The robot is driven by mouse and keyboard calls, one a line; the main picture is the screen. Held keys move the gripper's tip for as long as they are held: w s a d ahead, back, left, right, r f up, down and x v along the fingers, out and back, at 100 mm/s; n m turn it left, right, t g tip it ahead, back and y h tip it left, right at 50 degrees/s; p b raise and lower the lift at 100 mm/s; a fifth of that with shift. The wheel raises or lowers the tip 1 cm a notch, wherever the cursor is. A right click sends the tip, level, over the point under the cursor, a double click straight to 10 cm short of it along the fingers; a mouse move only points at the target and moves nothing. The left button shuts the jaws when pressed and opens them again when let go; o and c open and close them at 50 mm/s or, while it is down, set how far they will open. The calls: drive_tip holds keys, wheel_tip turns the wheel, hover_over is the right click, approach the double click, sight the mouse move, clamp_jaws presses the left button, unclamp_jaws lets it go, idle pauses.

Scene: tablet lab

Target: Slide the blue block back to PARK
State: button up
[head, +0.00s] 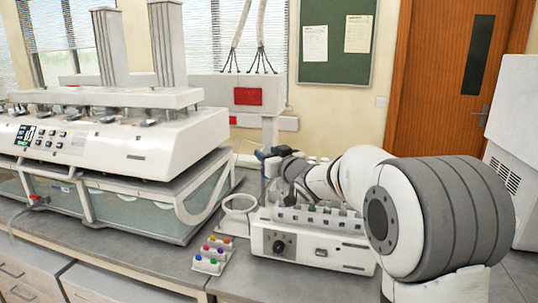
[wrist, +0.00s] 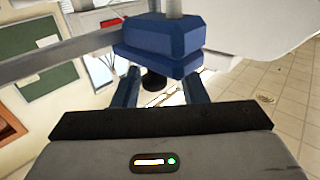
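In the head view a small blue shape (head: 264,154), probably the same block, shows at the end of my arm. My gripper (wrist: 162,78) has two blue fingers standing apart, reaching toward the block's underside. A dark round knob (wrist: 154,81) shows between them, with a gap on each side. The block hides the fingertips, so contact cannot be told. In the head view my gripper (head: 280,162) is small and partly hidden. No PARK label is readable.
A white machine (head: 310,241) with a dial stands on the bench under my arm. A white ring-shaped mortar or cup (head: 238,212) and a tray of coloured pieces (head: 211,257) lie left of it. A large bath apparatus (head: 110,140) fills the left side.

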drive_tip(key=b+v, duration=0.1)
drive_tip(key=v, duration=0.6)
drive_tip(key=shift+s+d, duration=0.2)
drive_tip(key=shift+s, duration=0.15)
drive_tip(key=s+d+f+m+g+h, duration=0.45)
drive_tip(key=s+d+f+h, duration=0.45)
drive_tip(key=s+d, duration=0.25)
drive_tip(key=s+f+g, duration=0.4)
drive_tip(key=s+f, duration=0.1)
drive_tip(key=s, duration=0.6)
drive_tip(key=s+f+m+g, duration=0.1)
drive_tip(key=s+f+g, duration=0.3)
drive_tip(key=s, duration=0.8)
drive_tip(key=shift+d+f, duration=0.3)
drive_tip(key=shift+f, duration=0.45)
